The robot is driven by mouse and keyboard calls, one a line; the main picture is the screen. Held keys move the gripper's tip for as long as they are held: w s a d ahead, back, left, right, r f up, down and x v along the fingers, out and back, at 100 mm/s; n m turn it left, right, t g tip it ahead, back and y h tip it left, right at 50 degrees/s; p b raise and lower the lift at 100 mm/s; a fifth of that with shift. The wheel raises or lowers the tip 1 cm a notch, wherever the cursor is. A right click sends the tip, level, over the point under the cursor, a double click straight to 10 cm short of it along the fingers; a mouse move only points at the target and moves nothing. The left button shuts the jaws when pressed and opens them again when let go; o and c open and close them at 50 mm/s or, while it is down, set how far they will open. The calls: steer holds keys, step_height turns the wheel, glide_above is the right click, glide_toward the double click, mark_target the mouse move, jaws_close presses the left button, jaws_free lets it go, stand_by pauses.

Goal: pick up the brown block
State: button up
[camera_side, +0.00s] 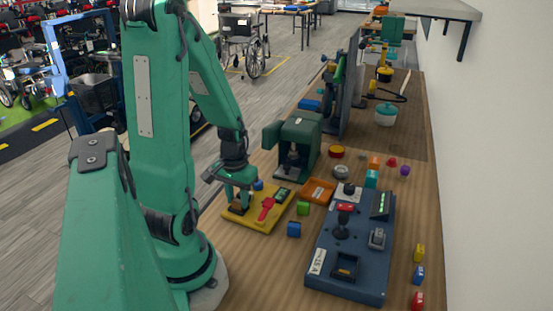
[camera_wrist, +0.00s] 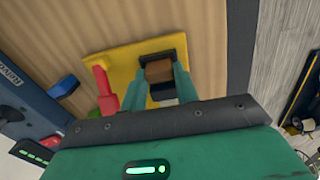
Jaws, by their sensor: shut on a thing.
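The brown block (camera_wrist: 158,71) shows in the wrist view between the two green fingers of my gripper (camera_wrist: 160,77). My gripper is shut on it. A black square holder or frame (camera_wrist: 164,53) borders the block on the yellow board (camera_wrist: 118,64); whether the block still rests in it I cannot tell. In the side view my gripper (camera_side: 239,196) points down over the left part of the yellow board (camera_side: 258,226), and the fingers mostly hide the block.
A red lever piece (camera_side: 267,209) is on the board's right part. A blue block (camera_side: 294,229) and a green block (camera_side: 303,208) lie to its right, before the dark blue control panel (camera_side: 325,262). A green machine (camera_side: 297,140) stands behind.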

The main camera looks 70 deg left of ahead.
mark_target(238, 200)
steer(key=shift+r, duration=0.1)
steer(key=shift+r, duration=1.65)
steer(key=w+d+r, duration=0.2)
steer(key=d+r, duration=0.5)
steer(key=d, duration=0.4)
steer(key=shift+w+d+r, duration=0.15)
steer(key=shift+w+r, duration=0.05)
steer(key=shift+w, duration=0.15)
